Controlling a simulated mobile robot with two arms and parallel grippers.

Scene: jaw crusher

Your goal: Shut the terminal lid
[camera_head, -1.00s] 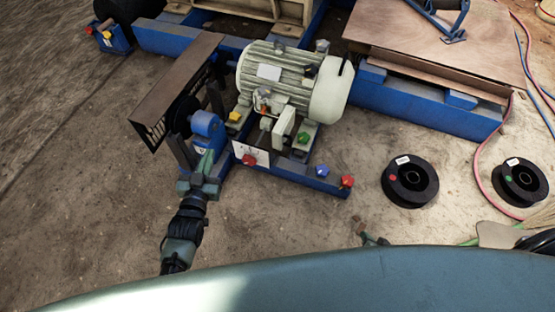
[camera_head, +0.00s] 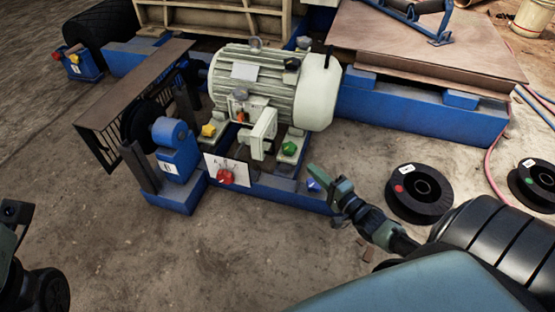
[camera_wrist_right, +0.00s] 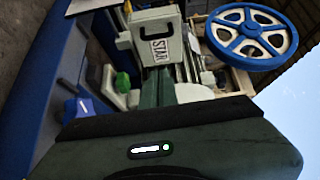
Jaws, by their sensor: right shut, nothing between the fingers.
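The motor (camera_head: 275,85) has a pale terminal box on its near side. A pale lid-like panel (camera_head: 264,124) stands out from it, apparently open; its hinge is too small to make out. In the right wrist view a pale part with a STAR label (camera_wrist_right: 160,48) shows just beyond my fingers. My right gripper (camera_head: 318,178) is shut and empty, to the lower right of the panel and apart from it in the head view. It also shows in the right wrist view (camera_wrist_right: 158,92). Part of my left arm shows at the left edge; its fingers cannot be made out.
A red knob (camera_head: 226,177) sits before a white plate, with a blue knob (camera_head: 313,185) by my right gripper. A green knob (camera_head: 290,149) and a yellow knob (camera_head: 208,130) flank the motor. Black spools (camera_head: 421,190) lie at right.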

